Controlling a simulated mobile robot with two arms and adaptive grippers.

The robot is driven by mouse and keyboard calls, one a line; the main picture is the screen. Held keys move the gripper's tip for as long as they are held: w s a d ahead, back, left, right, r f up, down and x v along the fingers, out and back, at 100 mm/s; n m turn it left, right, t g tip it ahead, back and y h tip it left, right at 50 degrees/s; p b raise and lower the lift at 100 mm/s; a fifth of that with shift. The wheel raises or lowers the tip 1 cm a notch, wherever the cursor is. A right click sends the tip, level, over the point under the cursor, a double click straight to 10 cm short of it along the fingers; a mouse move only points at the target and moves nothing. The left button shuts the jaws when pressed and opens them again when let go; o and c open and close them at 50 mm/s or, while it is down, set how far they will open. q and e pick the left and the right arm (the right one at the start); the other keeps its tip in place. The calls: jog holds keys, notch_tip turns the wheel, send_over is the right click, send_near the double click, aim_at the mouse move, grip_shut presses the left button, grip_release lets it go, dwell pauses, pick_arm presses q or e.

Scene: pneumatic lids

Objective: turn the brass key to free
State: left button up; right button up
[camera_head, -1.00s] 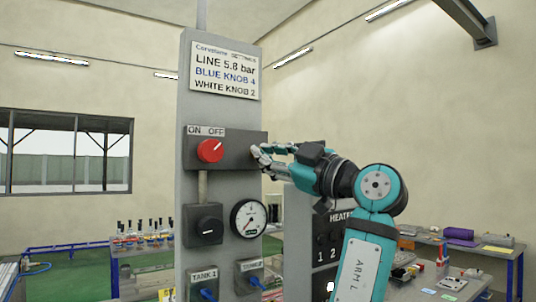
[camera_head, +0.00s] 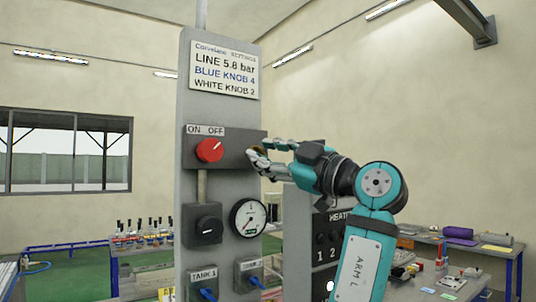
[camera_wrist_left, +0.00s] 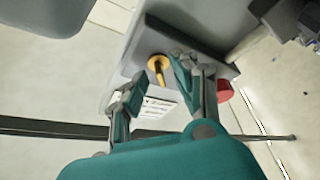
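The brass key (camera_wrist_left: 158,68) sticks out of the side of the dark grey switch box, as the left wrist view shows. In the head view only a small brass bit (camera_head: 259,149) shows between the fingertips. My left gripper (camera_head: 260,153) is at the box's right end. In the left wrist view its two fingers (camera_wrist_left: 152,85) are spread, with the key ahead of the gap and nearer the right finger. I cannot tell whether a finger touches the key. My right gripper is in neither view.
The box carries a red knob (camera_head: 210,150) under an ON OFF label. Below it on the grey column are a black knob (camera_head: 207,230), a gauge (camera_head: 248,217) and blue-handled tank valves. A dark heater panel (camera_head: 328,240) stands behind my left arm.

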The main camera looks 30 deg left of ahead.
pick_arm(q)
jog(key=shift+d, duration=0.1)
jog(key=v, duration=1.2)
